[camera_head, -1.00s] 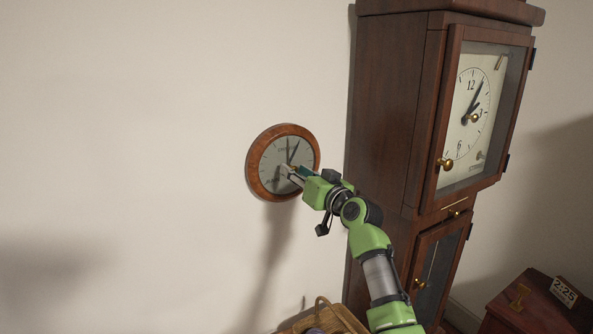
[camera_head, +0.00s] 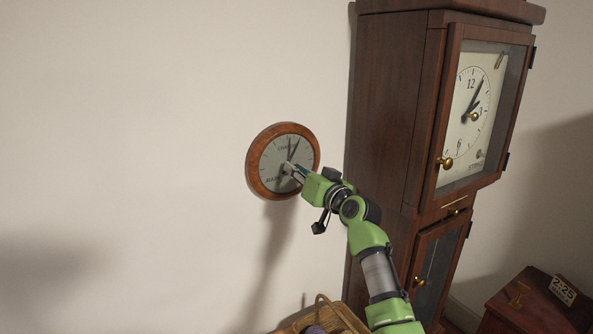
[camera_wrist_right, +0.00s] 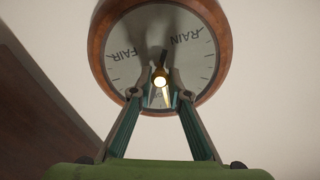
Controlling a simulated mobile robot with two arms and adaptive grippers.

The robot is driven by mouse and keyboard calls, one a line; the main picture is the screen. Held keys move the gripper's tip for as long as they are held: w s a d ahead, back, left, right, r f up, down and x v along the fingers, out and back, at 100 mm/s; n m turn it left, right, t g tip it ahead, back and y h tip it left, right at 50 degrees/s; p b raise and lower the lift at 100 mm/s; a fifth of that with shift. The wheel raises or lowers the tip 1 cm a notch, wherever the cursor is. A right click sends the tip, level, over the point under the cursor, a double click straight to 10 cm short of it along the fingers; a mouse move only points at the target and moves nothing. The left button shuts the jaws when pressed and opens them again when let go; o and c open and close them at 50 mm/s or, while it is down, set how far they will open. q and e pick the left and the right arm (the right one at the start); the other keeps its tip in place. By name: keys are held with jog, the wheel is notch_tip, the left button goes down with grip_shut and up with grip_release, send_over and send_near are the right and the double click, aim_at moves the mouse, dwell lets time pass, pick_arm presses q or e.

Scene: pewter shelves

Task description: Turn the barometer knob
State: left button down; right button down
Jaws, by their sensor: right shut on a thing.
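The round barometer (camera_head: 256,181) hangs on the wall, with a brown wooden rim and a pale dial. Its dial also shows in the right wrist view (camera_wrist_right: 120,35), with the words FAIR and RAIN upside down. A small brass knob (camera_wrist_right: 159,81) stands out at the dial's centre. My right gripper (camera_head: 292,168) reaches the dial's centre from the lower right. In the right wrist view its fingertips (camera_wrist_right: 160,92) are on both sides of the knob, shut on it. In the head view the fingers hide the knob. My left gripper is not in view.
A tall wooden clock (camera_head: 388,110) stands close to the right of the barometer, with brass door knobs. A wicker basket (camera_head: 346,316) sits low below my right arm. A dark red wooden box (camera_head: 510,315) is at the lower right. The wall left of the barometer is bare.

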jog(key=shift+m+p, duration=0.65)
jog(key=shift+m, duration=1.65)
jog(key=c, duration=1.9)
grip_release()
jog(key=v, duration=1.2)
jog(key=shift+f, duration=0.1)
